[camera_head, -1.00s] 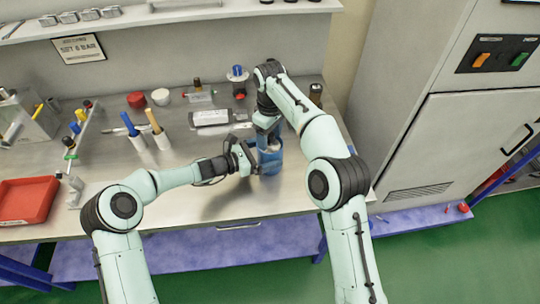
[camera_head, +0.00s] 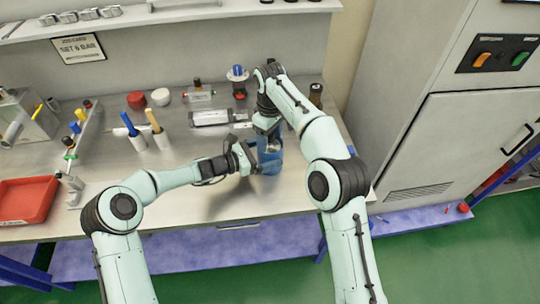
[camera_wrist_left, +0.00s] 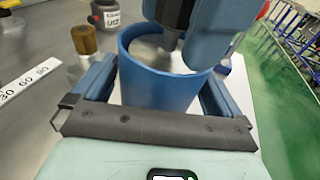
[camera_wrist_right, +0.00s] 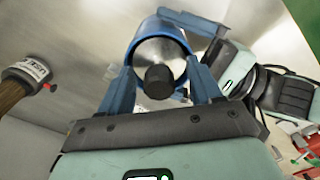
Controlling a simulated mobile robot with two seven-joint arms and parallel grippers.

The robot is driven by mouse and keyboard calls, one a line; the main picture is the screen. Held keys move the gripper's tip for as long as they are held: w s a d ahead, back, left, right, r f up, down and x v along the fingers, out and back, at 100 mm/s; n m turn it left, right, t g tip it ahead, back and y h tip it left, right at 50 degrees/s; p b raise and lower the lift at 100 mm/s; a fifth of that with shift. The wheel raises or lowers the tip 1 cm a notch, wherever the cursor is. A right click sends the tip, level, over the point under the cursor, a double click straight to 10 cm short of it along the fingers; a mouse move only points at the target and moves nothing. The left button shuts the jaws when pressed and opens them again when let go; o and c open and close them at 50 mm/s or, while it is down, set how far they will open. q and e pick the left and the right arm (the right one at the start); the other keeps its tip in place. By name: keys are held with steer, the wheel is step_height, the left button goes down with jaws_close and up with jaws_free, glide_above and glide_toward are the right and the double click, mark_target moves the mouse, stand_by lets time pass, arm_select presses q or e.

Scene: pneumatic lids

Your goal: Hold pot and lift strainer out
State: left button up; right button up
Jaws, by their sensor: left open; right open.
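The blue pot (camera_head: 270,164) stands on the steel bench in the head view. It shows as a blue cylinder in the left wrist view (camera_wrist_left: 150,88). A shiny metal disc, seemingly the strainer (camera_wrist_right: 165,62), sits inside its rim, with a dark knob (camera_wrist_right: 158,82) in the middle. My left gripper (camera_wrist_left: 160,80) is open, with a finger on each side of the pot wall. My right gripper (camera_wrist_right: 162,78) is open above the pot, pointing down, its fingers on either side of the knob. It partly hides the strainer in the left wrist view.
A grey-white box (camera_head: 211,118) and a blue-capped fitting (camera_head: 238,75) stand behind the pot. Two handled tools in white holders (camera_head: 137,140) and a red tray (camera_head: 26,200) are to the left. A tall cabinet (camera_head: 450,140) stands at the right.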

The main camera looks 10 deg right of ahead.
arm_select(q)
steer(key=c, duration=0.7)
steer(key=shift+s+f, duration=0.15)
steer(key=shift+f, duration=0.35)
arm_select(e)
steer(key=shift+s+f, duration=0.1)
steer(key=shift+f, duration=0.05)
stand_by(0.5)
arm_select(q)
steer(key=shift+a, duration=0.1)
arm_select(e)
steer(key=c, duration=0.4)
steer(key=shift+o, duration=0.2)
steer(key=s+r+m+t, duration=0.4)
steer(key=r+m, duration=0.5)
steer(key=r, duration=0.2)
arm_select(q)
steer(key=shift+r, duration=0.1)
arm_select(e)
glide_above(270, 150)
step_height(270, 150, down, 5)
steer(key=shift+f, duration=0.15)
arm_select(q)
steer(key=shift+r, duration=0.15)
arm_select(e)
steer(key=shift+t, duration=0.3)
steer(key=shift+x, duration=2.9)
